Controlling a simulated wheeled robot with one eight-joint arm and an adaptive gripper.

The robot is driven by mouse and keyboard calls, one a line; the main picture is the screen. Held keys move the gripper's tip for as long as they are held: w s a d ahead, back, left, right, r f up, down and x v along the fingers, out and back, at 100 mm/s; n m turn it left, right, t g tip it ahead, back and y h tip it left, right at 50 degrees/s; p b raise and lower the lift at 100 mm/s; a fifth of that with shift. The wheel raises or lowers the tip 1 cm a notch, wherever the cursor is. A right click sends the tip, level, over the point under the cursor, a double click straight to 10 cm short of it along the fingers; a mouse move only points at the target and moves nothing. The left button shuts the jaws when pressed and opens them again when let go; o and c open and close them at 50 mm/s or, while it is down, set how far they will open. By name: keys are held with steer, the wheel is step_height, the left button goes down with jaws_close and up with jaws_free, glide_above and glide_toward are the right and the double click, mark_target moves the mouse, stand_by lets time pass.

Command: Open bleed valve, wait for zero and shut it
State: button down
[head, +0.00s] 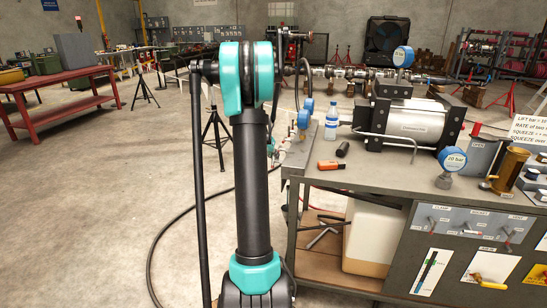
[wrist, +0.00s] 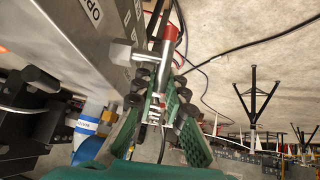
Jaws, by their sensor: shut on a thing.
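In the wrist view, the bleed valve (wrist: 163,62) is a bright metal fitting with a red end, beside a grey panel edge. A pale side piece sticks out from it to the left. My gripper (wrist: 160,88), with green and black fingers, is shut around the metal part at its near end. The exact contact is partly hidden between the fingers. An "OP..." label (wrist: 93,11) shows on the panel, cut off by the frame edge. In the head view, my arm hides most of the valve and gripper. A blue gauge (head: 304,119) stands at the bench's left edge.
The bench (head: 365,178) carries a steel cylinder unit (head: 413,122), a water bottle (head: 331,122), an orange tool (head: 330,164) and a "20 bar" gauge (head: 453,159). A dark hose (head: 153,245) lies on the floor. Tripod stands (head: 214,140) and a red table (head: 62,80) stand left.

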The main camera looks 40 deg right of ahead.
steer(key=g+y, duration=0.1)
steer(key=y, duration=0.1)
steer(key=g+y, duration=0.1)
steer(key=shift+w+d+f+g, duration=0.3)
steer(key=shift+d, duration=0.05)
steer(key=shift+w+f+n+g+y, duration=0.15)
steer(key=shift+n+g+y, duration=0.25)
steer(key=shift+g+y, duration=0.55)
steer(key=shift+f, duration=0.1)
steer(key=c, duration=1.6)
jaws_free()
steer(key=shift+d, duration=0.1)
steer(key=shift+o, duration=0.2)
steer(key=s+v, duration=0.1)
steer(key=v, duration=1.1)
steer(key=shift+w, duration=0.35)
steer(key=shift+d, duration=0.15)
